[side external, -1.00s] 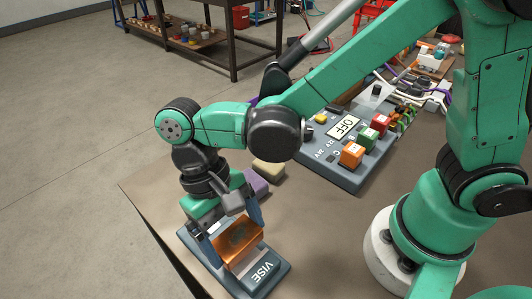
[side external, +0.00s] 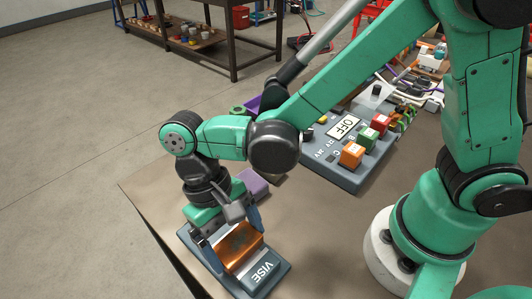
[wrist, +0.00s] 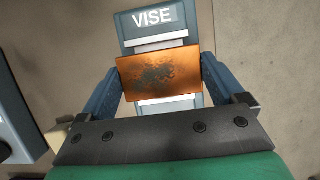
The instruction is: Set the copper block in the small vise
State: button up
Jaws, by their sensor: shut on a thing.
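My gripper (side external: 233,236) is shut on the copper block (side external: 243,248), with one blue finger on each side of it. In the wrist view the copper block (wrist: 160,74) shows its worn, dark-patched top, held about level between the fingers. The small vise (side external: 266,275) is a blue-grey base with a white VISE label, near the table's left edge. In the wrist view the vise (wrist: 128,33) lies under the block, with a pale jaw strip showing on either side of it. The underside of the block is hidden, so I cannot tell whether it touches the vise floor.
A control panel (side external: 340,178) with an OFF display and coloured buttons stands beyond the vise. A purple block (side external: 253,183) lies just behind my gripper. The table's left edge runs close to the vise. Bare table (side external: 330,240) lies right of the vise.

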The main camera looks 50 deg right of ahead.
aim_at(235, 241)
jog(key=shift+f, duration=0.4)
jog(key=o, duration=0.8)
jog(key=shift+r, duration=0.1)
jog(key=shift+v, duration=2.75)
jog(key=w+d+r+t, duration=0.1)
jog(key=d+r+t, duration=0.1)
jog(key=d+t, duration=0.3)
jog(key=w+d+r+t, duration=0.2)
jog(key=d+t, duration=0.4)
jog(key=d, duration=0.7)
jog(key=shift+w+d+r+t, duration=0.2)
jog(key=shift+w+r+t, duration=0.1)
jog(key=shift+r, duration=0.3)
